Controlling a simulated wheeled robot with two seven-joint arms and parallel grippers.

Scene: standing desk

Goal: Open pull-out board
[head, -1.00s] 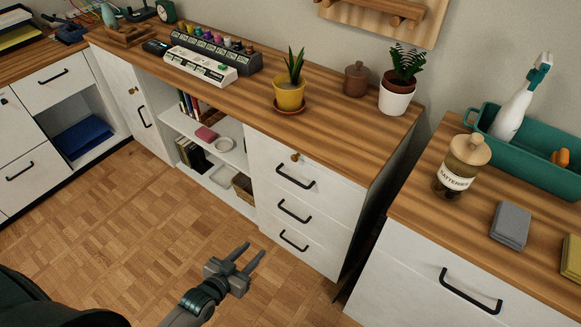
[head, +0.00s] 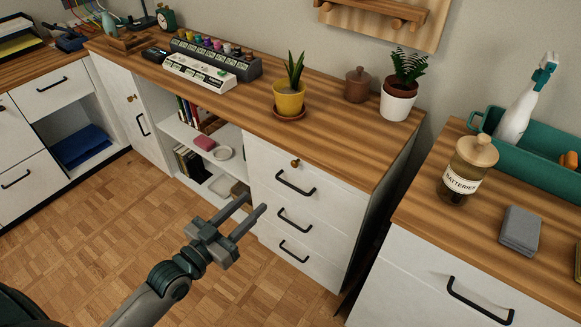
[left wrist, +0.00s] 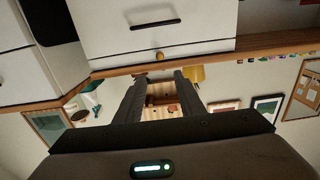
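The white drawer cabinet (head: 306,208) has a small brass knob (head: 295,162) high on its front, just under the wooden desk top and above the top black handle (head: 295,184). No separate board edge can be made out there. The brass knob also shows in the left wrist view (left wrist: 160,56), where the cabinet appears upside down. My left gripper (head: 257,204) is open and empty, in front of the cabinet and lower left of the knob in the head view. In the left wrist view the knob lies just beyond the gap between its fingertips (left wrist: 160,77). My right gripper is out of view.
Open shelves (head: 205,145) with books stand left of the drawers. A yellow plant pot (head: 289,99) stands on the desk top (head: 335,125) above. A lower cabinet (head: 425,280) stands at the right. The parquet floor (head: 90,225) is clear.

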